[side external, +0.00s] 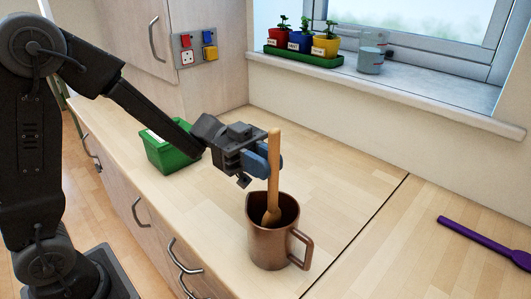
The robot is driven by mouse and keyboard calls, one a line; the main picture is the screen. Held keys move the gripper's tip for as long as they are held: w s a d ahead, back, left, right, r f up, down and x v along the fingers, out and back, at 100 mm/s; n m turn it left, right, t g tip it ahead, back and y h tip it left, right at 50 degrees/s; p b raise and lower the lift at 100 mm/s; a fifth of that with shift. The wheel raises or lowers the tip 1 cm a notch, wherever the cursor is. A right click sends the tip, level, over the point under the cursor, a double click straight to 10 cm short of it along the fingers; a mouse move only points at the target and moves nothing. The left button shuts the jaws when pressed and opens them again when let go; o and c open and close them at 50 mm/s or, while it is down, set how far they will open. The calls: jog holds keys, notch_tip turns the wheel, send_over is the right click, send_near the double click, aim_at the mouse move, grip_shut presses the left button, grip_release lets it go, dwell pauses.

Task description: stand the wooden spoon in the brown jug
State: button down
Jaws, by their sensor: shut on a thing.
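The brown jug (270,242) stands upright on the wooden worktop, with its handle towards the lower right. The wooden spoon (273,180) is upright, its bowl end down inside the jug's mouth and its handle rising above the rim. My gripper (264,162) is shut on the spoon's upper handle, above the jug. Whether the spoon's lower end touches the jug's bottom is hidden by the jug's front wall.
A green container (170,153) stands on the worktop behind my gripper, to the left. A purple utensil (484,241) lies at the right. Potted plants in a green tray (303,57) and a grey cup (370,61) are on the windowsill.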

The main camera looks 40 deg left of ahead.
jog(key=shift+f, duration=0.3)
jog(key=c, duration=0.9)
grip_release()
jog(key=shift+c, duration=0.2)
jog(key=a, duration=1.4)
jog(key=shift+d, duration=0.1)
